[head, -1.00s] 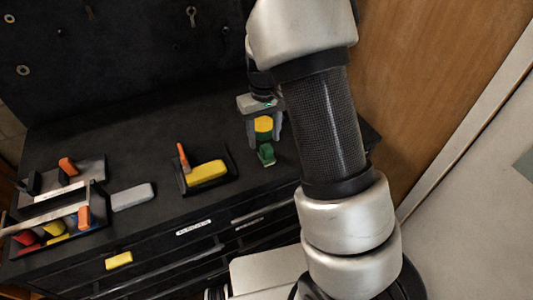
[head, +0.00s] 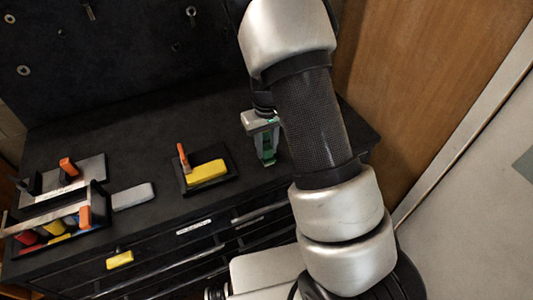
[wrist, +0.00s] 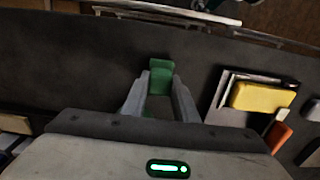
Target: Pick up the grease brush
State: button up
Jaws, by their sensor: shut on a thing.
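My gripper (head: 268,160) points down at the right part of the black cabinet top (head: 110,135). It is shut on a small green piece (head: 268,155), which looks to be the grease brush. In the wrist view the green piece (wrist: 161,70) shows between and just beyond the two grey fingers (wrist: 160,85). Its bristles cannot be made out, and the fingers and palm hide much of it. Whether it touches the cabinet top is hard to tell.
A small black tray (head: 226,182) with a yellow block (head: 208,172) and an orange-handled thing (head: 183,156) stands left of my gripper. A grey block (head: 133,196) and a divided organizer (head: 98,198) lie farther left. A dark pegboard (head: 130,50) rises behind.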

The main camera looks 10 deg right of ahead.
aim_at(266, 147)
notch_tip(266, 147, up, 10)
jog(key=shift+r, duration=0.1)
dwell(0.4)
jog(key=o, duration=0.4)
jog(key=shift+c, duration=1.4)
